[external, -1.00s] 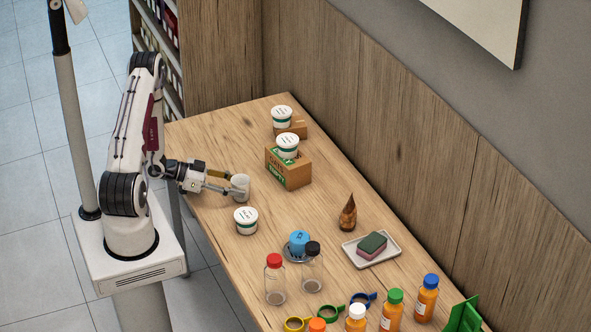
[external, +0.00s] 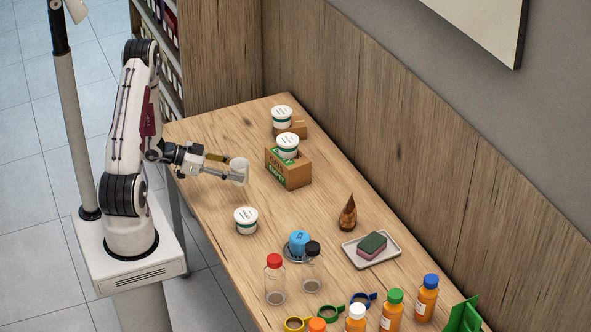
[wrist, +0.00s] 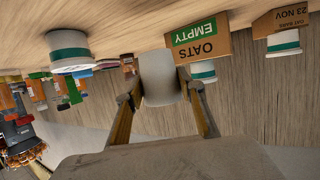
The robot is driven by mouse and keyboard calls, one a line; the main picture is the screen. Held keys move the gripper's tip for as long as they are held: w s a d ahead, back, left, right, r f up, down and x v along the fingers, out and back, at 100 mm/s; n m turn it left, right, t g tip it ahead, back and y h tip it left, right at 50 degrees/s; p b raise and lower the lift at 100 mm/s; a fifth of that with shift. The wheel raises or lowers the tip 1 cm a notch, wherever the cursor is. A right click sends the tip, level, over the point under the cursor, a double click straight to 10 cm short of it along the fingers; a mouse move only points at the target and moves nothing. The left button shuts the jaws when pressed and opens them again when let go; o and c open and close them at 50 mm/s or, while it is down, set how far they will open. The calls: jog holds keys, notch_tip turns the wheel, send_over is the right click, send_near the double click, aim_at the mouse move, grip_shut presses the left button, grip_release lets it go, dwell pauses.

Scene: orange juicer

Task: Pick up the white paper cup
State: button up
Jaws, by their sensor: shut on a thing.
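The white paper cup (external: 239,167) is held between the two fingers of my gripper (external: 233,171). In the external view it hangs above the table's left part, apart from the surface. In the wrist view the plain pale cup (wrist: 160,78) sits between the fingertips, one on each side. My gripper (wrist: 164,95) is shut on it. The wrist picture is upside down, with the table along its top.
A white tub with a green band (external: 246,221) stands near the cup. Bottles, including a red-capped one (external: 275,279), and a sponge tray (external: 371,249) fill the near end.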

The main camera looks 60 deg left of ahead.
jog(key=shift+r, duration=1.75)
jog(key=shift+r, duration=0.1)
